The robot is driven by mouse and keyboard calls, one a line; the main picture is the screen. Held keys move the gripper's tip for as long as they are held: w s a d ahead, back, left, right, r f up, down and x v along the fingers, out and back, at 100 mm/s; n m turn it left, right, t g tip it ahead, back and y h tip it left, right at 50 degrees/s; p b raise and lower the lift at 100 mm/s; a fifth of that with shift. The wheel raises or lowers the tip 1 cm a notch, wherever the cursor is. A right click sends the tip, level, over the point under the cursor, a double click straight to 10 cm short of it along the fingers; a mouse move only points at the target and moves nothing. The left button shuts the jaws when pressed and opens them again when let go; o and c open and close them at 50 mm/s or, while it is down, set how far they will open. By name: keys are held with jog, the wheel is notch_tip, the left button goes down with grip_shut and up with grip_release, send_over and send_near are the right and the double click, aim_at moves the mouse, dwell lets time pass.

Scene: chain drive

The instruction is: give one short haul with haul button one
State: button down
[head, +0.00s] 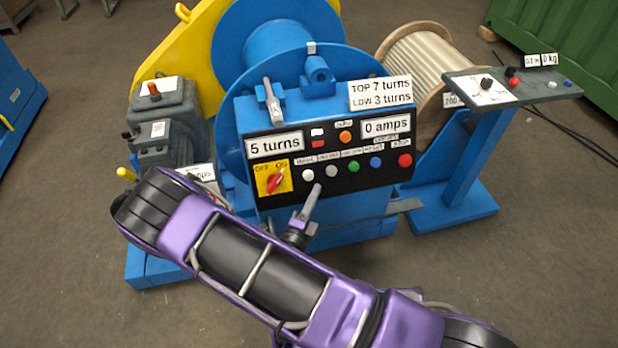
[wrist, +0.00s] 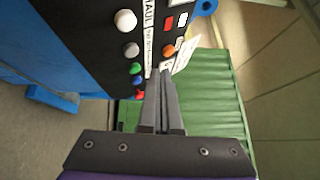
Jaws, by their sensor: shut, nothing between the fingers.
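The black control panel (head: 375,178) on the blue winch carries a row of round buttons: white (head: 308,174), grey (head: 331,171), green (head: 354,167), blue (head: 376,162) and red (head: 405,160). Their small labels are hard to read, so I cannot tell for sure which is haul button one. A label with "HAUL" (wrist: 149,20) shows beside the white button (wrist: 125,20) in the wrist view. My gripper (head: 318,187) is shut and empty, its tips just below the gap between the white and grey buttons. I cannot tell whether it touches the panel.
The panel also has a yellow OFF/ON switch (head: 273,178) with a red handle, an orange button (head: 345,137), and displays reading "5 turns" (head: 275,145) and "0 amps" (head: 387,126). A side stand (head: 512,88) is at right. My arm crosses the foreground.

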aim_at(308, 175)
jog(key=shift+w+a+f+b, duration=0.3)
jog(key=shift+w+f+b, duration=0.3)
jog(key=shift+w, duration=0.4)
jog(key=shift+w+a+f+b, duration=0.25)
jog(key=shift+w+f+b, duration=0.25)
jog(key=shift+w, duration=0.55)
jog(key=shift+w+a+f+b, duration=0.3)
jog(key=shift+w+f+b, duration=0.3)
jog(key=shift+w, duration=0.4)
jog(key=shift+w, duration=0.1)
jog(key=shift+w+a+f, duration=0.1)
jog(key=shift+w+a, duration=0.05)
jog(key=shift+w, duration=0.1)
